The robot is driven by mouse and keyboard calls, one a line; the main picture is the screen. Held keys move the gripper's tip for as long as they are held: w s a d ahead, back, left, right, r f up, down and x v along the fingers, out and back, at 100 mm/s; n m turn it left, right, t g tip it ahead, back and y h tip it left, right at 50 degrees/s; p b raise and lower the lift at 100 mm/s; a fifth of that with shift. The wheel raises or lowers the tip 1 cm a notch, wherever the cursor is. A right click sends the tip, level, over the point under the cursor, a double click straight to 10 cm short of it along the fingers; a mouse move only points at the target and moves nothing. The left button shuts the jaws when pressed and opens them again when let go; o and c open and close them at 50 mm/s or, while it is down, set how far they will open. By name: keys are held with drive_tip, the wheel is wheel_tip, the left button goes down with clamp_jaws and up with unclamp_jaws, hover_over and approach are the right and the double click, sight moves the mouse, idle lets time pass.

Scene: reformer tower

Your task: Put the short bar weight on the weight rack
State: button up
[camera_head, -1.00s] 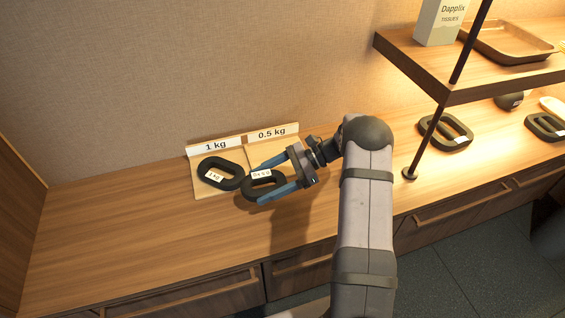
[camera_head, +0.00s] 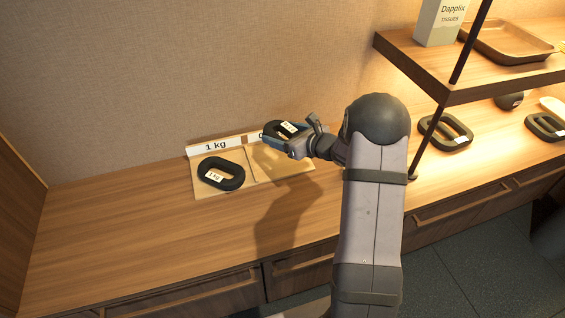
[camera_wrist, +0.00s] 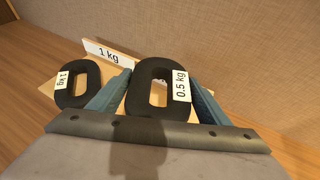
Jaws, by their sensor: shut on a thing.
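My gripper (camera_head: 277,143) is shut on a black, oblong ring-shaped weight (camera_head: 283,128) with a white label. In the wrist view, this weight (camera_wrist: 136,101) reads 0.5 kg and sits between the two blue fingers (camera_wrist: 162,80). It is held in the air above the right half of the wooden weight rack (camera_head: 290,169). The rack's left sign (camera_head: 215,146) reads 1 kg; the right sign is mostly hidden behind the held weight and gripper. A similar 1 kg weight (camera_head: 234,183) lies on the left half. The rack's right half looks empty.
The wall stands close behind the rack. To the right are an upper shelf (camera_head: 420,68) on dark posts, a tissue box (camera_head: 438,22) and a tray (camera_head: 503,55). More black ring weights (camera_head: 432,138) (camera_head: 537,121) lie on the counter. The counter left of the rack is clear.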

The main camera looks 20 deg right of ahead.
drive_tip(key=b, duration=0.1)
hover_over(282, 162)
drive_tip(key=shift+d+f, duration=0.1)
drive_tip(key=shift+f, duration=2.95)
drive_tip(key=shift+f, duration=0.1)
drive_tip(key=shift+f+b, duration=0.7)
drive_tip(key=shift+f, duration=1.05)
drive_tip(key=shift+f, duration=0.15)
drive_tip(key=o, duration=1.5)
drive_tip(key=shift+s, duration=0.1)
